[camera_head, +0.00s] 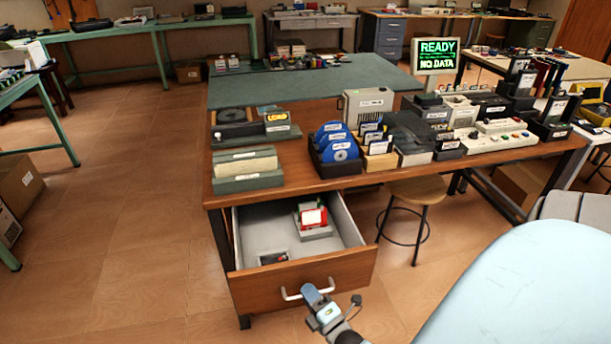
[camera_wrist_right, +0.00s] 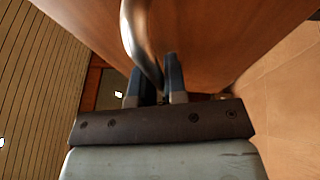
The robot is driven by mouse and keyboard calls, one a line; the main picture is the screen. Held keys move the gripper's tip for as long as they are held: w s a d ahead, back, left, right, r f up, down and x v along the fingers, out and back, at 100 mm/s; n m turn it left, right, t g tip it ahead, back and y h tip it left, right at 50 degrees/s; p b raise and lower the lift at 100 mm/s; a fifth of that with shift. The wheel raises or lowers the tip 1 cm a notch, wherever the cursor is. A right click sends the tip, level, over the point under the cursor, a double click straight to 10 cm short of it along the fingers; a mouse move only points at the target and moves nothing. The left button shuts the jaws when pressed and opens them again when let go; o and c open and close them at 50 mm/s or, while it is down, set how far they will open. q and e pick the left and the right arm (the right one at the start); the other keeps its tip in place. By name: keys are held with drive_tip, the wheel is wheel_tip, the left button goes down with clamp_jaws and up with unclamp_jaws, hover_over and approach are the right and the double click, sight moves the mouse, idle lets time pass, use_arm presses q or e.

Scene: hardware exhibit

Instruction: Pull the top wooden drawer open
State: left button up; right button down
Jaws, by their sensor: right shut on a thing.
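The wooden drawer (camera_head: 300,283) under the table stands pulled out, and its grey inside shows. A small red and white item on a grey block (camera_head: 313,218) and a small dark item (camera_head: 273,258) lie in it. A pale curved handle (camera_head: 290,296) is on its front. My right gripper (camera_head: 312,292) is at the handle's right part, shut on it. In the right wrist view the metal handle (camera_wrist_right: 142,45) runs down between the two fingers (camera_wrist_right: 158,85) of my right gripper. My left gripper is not in view.
The table top (camera_head: 290,170) holds blue discs in a black box (camera_head: 338,150), several devices and a monitor (camera_head: 435,57). A round wooden stool (camera_head: 418,190) stands right of the drawer. The floor left of the drawer is clear.

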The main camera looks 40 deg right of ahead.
drive_tip(key=shift+s+a+p, duration=0.25)
drive_tip(key=shift+s+a, duration=0.2)
drive_tip(key=shift+s, duration=0.25)
drive_tip(key=shift+s+a+p, duration=0.2)
drive_tip(key=shift+s+a, duration=0.25)
drive_tip(key=shift+s, duration=0.25)
drive_tip(key=c, duration=1.2)
unclamp_jaws()
drive_tip(key=shift+s, duration=0.1)
